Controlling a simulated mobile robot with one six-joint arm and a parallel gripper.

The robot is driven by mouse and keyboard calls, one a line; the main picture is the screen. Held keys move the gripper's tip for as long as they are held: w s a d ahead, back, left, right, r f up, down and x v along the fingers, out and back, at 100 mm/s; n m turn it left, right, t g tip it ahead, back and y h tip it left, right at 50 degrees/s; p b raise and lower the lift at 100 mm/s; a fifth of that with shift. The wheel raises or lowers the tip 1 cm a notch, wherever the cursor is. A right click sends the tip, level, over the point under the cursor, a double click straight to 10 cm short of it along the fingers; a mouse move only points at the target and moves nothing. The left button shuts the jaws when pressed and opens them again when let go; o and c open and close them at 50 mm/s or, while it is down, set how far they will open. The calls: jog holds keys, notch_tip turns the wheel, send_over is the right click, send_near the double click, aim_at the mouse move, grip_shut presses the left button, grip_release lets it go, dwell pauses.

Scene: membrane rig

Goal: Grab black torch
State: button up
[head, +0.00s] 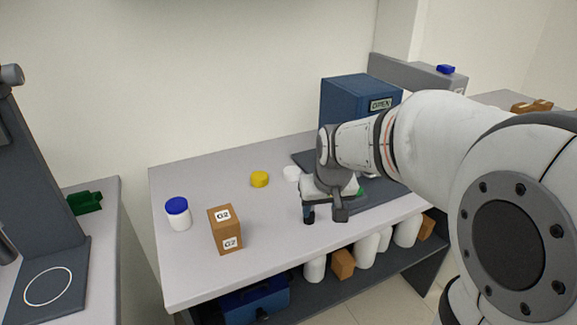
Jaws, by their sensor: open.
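I cannot make out a black torch for certain in the head view; my arm and gripper hide part of the table. My gripper (325,216) is over the front right part of the grey table (190,268), pointing down. Its two fingers are apart, and I see nothing held between them. Whether the fingertips touch the tabletop is hard to tell.
A box marked G2 (226,232), a blue-lidded white jar (178,215), a yellow piece (260,179) and a white round piece (291,173) stand left of my gripper. A blue unit (345,100) stands behind.

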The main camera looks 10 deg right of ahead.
jog(key=shift+t, duration=0.4)
jog(key=w+f, duration=0.2)
jog(key=w, duration=0.1)
jog(key=w+f+p, duration=0.1)
jog(key=w+f, duration=0.2)
jog(key=w, duration=0.1)
jog(key=w+f, duration=0.3)
jog(key=shift+w+a+f, duration=0.1)
jog(key=shift+w, duration=0.3)
jog(key=shift+c, duration=0.2)
jog(key=c, duration=1.1)
